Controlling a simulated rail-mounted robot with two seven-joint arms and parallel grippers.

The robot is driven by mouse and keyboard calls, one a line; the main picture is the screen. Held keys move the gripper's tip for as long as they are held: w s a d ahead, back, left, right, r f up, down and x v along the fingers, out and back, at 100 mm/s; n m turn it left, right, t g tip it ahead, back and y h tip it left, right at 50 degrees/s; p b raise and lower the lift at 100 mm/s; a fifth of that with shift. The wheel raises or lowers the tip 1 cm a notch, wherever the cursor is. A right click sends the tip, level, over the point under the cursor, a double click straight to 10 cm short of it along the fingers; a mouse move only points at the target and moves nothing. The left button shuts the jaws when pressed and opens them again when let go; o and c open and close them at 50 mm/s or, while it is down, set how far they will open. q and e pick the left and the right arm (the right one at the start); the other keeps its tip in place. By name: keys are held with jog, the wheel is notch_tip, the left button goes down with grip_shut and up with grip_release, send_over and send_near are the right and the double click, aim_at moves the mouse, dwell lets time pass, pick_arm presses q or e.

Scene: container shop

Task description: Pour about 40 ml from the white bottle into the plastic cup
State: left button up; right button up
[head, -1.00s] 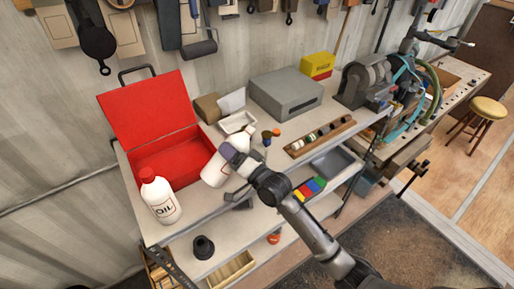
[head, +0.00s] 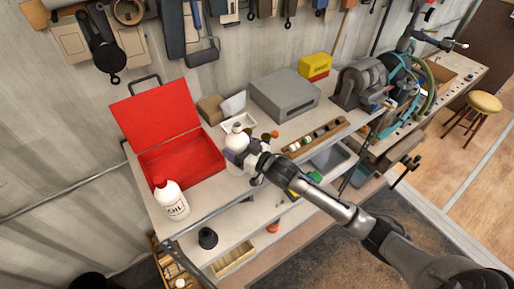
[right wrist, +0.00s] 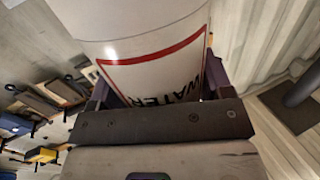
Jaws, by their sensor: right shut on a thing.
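In the right wrist view the bottle (right wrist: 140,45) fills the space between the fingers, showing a red-bordered label reading WATER. I cannot clearly pick out the plastic cup; small dark and orange items (head: 274,134) stand just right of the bottle. My left gripper is not in view.
A white OIL bottle with a red cap (head: 172,200) stands at the bench's front left, before the open red box (head: 180,160). A grey case (head: 284,95) and a wooden rack (head: 316,139) stand to the right.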

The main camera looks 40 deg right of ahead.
jog(key=shift+r+n+p, duration=0.4)
jog(key=shift+r+p, duration=0.65)
jog(key=shift+r, duration=0.3)
dwell(0.9)
dwell(0.5)
